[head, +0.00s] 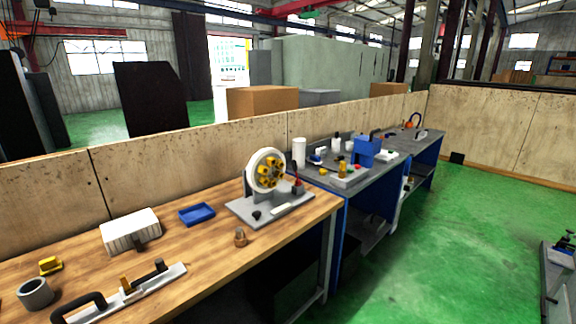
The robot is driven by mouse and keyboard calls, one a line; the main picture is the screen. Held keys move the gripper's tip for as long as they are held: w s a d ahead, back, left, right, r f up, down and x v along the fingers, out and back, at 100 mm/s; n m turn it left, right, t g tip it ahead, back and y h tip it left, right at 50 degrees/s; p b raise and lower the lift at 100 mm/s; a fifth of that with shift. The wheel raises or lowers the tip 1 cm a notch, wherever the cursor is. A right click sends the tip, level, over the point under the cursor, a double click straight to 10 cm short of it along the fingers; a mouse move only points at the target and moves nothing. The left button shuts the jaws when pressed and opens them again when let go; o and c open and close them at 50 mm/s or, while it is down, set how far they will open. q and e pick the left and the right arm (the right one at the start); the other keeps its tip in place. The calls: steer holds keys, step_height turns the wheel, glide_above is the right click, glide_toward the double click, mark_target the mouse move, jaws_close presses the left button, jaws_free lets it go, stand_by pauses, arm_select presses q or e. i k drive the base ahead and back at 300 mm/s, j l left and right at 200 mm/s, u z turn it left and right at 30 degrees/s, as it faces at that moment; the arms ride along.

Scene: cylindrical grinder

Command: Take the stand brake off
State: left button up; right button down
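A stand with a grey base plate (286,207) sits on the wooden bench near its right end. It carries an upright white wheel (257,163) with yellow blocks around a dark hub. A small dark part with a red upper piece (297,187) stands on the base to the right of the wheel; it may be the brake, but it is too small to tell how it is set. A black knob (257,215) is at the base's front left. Neither of my grippers is in view.
The wooden bench (200,247) also holds a blue tray (197,214), a white ribbed block (130,230), a brass-coloured part (240,237), a grey ring (35,293) and a bar with a black handle (130,290). A grey-topped bench (320,178) adjoins. Green floor (440,230) lies open on the right.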

mark_target(293, 163)
steer(key=i+l+u, duration=0.45)
steer(key=l, duration=0.6)
steer(key=i+l+u, duration=0.25)
steer(key=l+u, duration=0.25)
steer(key=l, duration=0.65)
steer(key=l+u, duration=0.45)
steer(key=l, duration=0.75)
steer(key=k+l+u, duration=0.15)
steer(key=l+u, duration=0.35)
steer(key=l, duration=0.75)
